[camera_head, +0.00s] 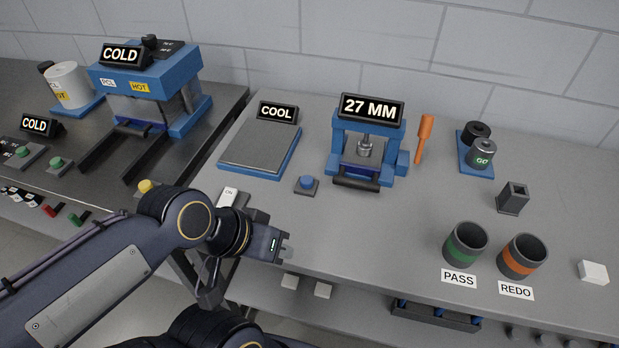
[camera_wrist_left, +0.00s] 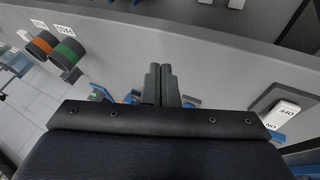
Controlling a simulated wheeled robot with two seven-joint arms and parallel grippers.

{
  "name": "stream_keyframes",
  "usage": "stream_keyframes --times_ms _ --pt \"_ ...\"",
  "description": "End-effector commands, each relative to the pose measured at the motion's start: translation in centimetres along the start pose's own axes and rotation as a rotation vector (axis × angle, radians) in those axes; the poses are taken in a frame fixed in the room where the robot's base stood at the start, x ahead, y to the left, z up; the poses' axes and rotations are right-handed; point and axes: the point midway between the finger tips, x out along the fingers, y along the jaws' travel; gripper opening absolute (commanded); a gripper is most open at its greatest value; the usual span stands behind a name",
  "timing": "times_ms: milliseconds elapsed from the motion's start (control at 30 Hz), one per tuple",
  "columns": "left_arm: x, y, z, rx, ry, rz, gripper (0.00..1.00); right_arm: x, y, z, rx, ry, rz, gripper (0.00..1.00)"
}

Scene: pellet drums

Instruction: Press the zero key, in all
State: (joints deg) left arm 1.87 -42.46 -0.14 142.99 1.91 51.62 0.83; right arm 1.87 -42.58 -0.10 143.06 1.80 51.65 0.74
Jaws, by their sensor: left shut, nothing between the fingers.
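A blue push button on a small dark base (camera_head: 307,184) sits on the grey bench, left of the blue gauge (camera_head: 368,150). No zero mark is readable on it. The gauge's sign (camera_head: 372,109) reads "27 MM". My left gripper (camera_head: 286,250) is shut and empty, over the front part of the bench, nearer the front edge than the button and apart from it. In the left wrist view its two fingers (camera_wrist_left: 158,75) are together. Blue parts show behind its housing there, too covered to name. My right gripper is not in view.
A white ON/OFF switch (camera_head: 229,196) stands close to my left wrist and shows in the wrist view (camera_wrist_left: 285,114). A plate signed "COOL" (camera_head: 262,145) lies behind. Green (camera_head: 465,245) and orange (camera_head: 521,257) cups stand right. Bench between gripper and button looks clear.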

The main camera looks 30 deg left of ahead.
Motion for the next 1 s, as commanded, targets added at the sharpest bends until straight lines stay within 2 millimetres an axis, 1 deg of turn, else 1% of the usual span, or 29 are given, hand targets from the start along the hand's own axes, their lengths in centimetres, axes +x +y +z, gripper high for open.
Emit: stream_keyframes --times_ms 67,167,267,300,333,400,500,600,700,767,1000 --pt "-0.4 0.3 -0.8 -0.041 -0.008 0.011 0.0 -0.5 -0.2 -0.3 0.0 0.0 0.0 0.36" --pt "-1.2 1.1 -3.4 -0.187 -0.029 0.046 0.0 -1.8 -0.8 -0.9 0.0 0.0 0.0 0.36" --pt "-1.7 1.8 -7.8 -0.437 -0.057 0.097 0.0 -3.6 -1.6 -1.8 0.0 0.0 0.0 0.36" --pt "-1.7 1.8 -9.8 -0.556 -0.066 0.118 0.0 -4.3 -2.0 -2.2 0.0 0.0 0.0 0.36" --pt "-1.6 1.8 -11.3 -0.646 -0.072 0.133 0.0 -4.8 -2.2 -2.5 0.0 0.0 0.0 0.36" --pt "-1.1 1.1 -14.6 -0.854 -0.082 0.162 0.0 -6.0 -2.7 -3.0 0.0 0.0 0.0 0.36" --pt "0.2 -0.6 -18.4 -1.122 -0.089 0.19 0.0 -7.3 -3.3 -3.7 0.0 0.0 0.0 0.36" --pt "1.5 -2.5 -20.9 -1.329 -0.088 0.208 0.0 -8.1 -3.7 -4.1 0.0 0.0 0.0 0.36" --pt "2.5 -3.8 -22.2 -1.457 -0.084 0.218 0.0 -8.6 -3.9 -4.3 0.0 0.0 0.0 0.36" --pt "2.9 -4.3 -22.6 -1.498 -0.083 0.221 0.0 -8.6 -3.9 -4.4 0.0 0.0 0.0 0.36" --pt "3.2 -4.6 -22.8 -1.52 -0.08 0.224 0.0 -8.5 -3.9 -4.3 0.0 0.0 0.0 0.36"
